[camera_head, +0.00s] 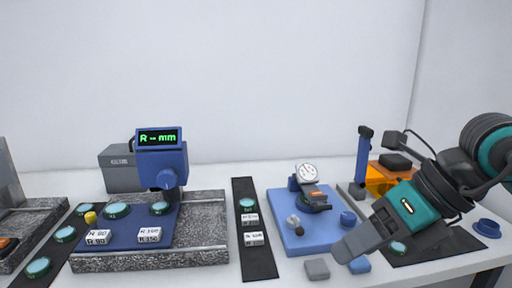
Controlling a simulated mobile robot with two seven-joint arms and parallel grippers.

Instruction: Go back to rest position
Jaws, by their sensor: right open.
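My right gripper (347,246) reaches in from the right, grey with a teal section behind it. It points down and left, over the front right of the table, and nothing shows in it. The gap between its fingers is hard to see from this angle. In the picture, its tip is at the right front edge of the blue plate (285,222), just above a small grey block (317,269) and a small blue block (359,265). My left gripper is not in view.
A granite base (210,235) carries a blue instrument with a "R -- mm" display (158,137). Black strips with teal discs and labels lie either side. A dial gauge (306,174) stands on the blue plate. An orange block (384,178) and blue post (363,157) stand behind my right arm.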

